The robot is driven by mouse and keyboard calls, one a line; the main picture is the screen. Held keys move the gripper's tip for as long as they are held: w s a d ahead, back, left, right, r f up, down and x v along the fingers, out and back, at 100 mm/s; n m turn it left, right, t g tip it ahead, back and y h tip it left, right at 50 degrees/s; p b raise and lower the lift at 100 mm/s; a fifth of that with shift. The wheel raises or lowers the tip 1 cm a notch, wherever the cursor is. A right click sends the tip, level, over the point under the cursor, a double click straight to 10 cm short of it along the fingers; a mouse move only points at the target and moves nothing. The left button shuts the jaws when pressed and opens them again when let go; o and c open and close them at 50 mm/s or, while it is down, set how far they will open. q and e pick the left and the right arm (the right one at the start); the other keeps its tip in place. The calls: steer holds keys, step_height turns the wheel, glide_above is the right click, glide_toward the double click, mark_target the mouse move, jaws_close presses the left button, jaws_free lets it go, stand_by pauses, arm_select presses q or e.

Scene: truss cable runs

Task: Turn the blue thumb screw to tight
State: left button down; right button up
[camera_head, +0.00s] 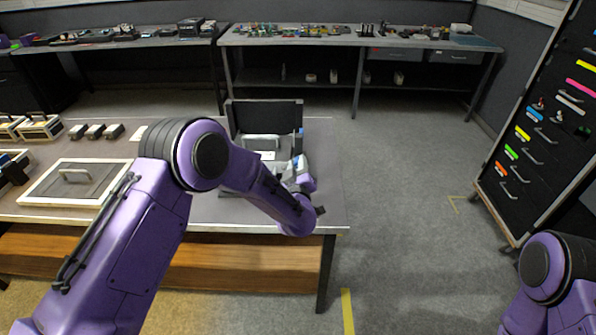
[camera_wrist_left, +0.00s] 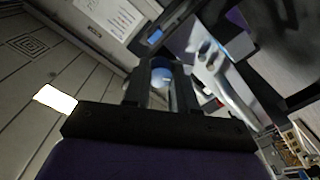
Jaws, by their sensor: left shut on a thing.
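The blue thumb screw (camera_wrist_left: 161,64) shows in the left wrist view between the two dark fingers of my left gripper (camera_wrist_left: 160,82). The fingers are shut on it, and they cover its sides, so I cannot tell how far it is turned. In the head view my left gripper (camera_head: 297,166) is at the right side of an open dark case (camera_head: 264,115) on the table. My forearm and wrist hide much of that spot. My right gripper is out of view; only part of my right arm shows at the bottom right.
The table (camera_head: 235,208) also holds a framed tray (camera_head: 78,182) with a handle and several small boxes at left. A drawer cabinet (camera_head: 540,140) stands at right. A long bench (camera_head: 350,42) with small parts is at the back. The floor between table and cabinet is clear.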

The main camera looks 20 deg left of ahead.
arm_select(q)
steer(key=n+b, duration=0.1)
steer(key=n, duration=0.1)
steer(key=n+b, duration=0.3)
steer(key=n, duration=0.1)
steer(key=shift+a+f+n+b, duration=0.1)
steer(key=shift+f+n+b, duration=0.2)
steer(key=shift+r+n+b, duration=0.1)
steer(key=shift+n+b, duration=1.8)
steer(key=shift+n, duration=0.5)
steer(key=c, duration=0.9)
jaws_free()
steer(key=shift+s, duration=0.15)
steer(key=b+v, duration=0.2)
steer(key=v, duration=0.8)
steer(key=shift+s+r, duration=0.1)
steer(key=shift+s, duration=0.1)
